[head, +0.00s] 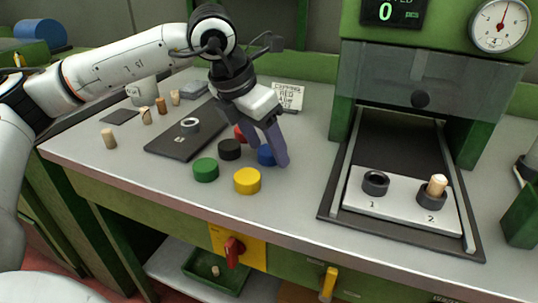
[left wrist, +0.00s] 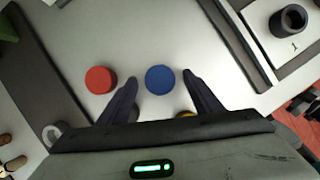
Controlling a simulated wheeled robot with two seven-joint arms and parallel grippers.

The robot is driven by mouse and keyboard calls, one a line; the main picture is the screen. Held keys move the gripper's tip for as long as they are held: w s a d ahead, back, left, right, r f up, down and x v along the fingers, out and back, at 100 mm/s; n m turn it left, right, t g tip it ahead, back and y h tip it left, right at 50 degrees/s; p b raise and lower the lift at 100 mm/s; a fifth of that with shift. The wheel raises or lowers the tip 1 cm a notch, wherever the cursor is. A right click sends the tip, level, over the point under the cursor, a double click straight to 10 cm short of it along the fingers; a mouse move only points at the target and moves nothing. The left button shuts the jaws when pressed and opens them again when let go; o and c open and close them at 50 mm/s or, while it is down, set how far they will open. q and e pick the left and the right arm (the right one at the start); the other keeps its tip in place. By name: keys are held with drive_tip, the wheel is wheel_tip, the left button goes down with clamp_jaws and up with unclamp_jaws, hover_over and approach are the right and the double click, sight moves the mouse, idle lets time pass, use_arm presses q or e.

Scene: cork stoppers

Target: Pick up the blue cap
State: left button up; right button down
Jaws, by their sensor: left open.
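The blue cap (head: 266,155) stands on the grey bench in the head view, partly covered by my left gripper's finger. In the left wrist view the blue cap (left wrist: 160,80) shows whole, between and just beyond the two fingertips. My left gripper (head: 268,150) is open and points down at the cap. In the left wrist view the left gripper (left wrist: 160,80) has its fingers spread to either side of the cap, and I see no contact. The height of the fingertips above the bench is hard to tell. My right gripper is not in view.
A red cap (head: 239,133), black cap (head: 230,149), green cap (head: 206,170) and yellow cap (head: 247,181) stand close by. A dark mat (head: 167,144) lies left. The press tray (head: 405,205) with two holders is right; one holds a cork (head: 437,185).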

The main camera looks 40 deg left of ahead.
use_arm(q)
drive_tip(key=c, duration=1.1)
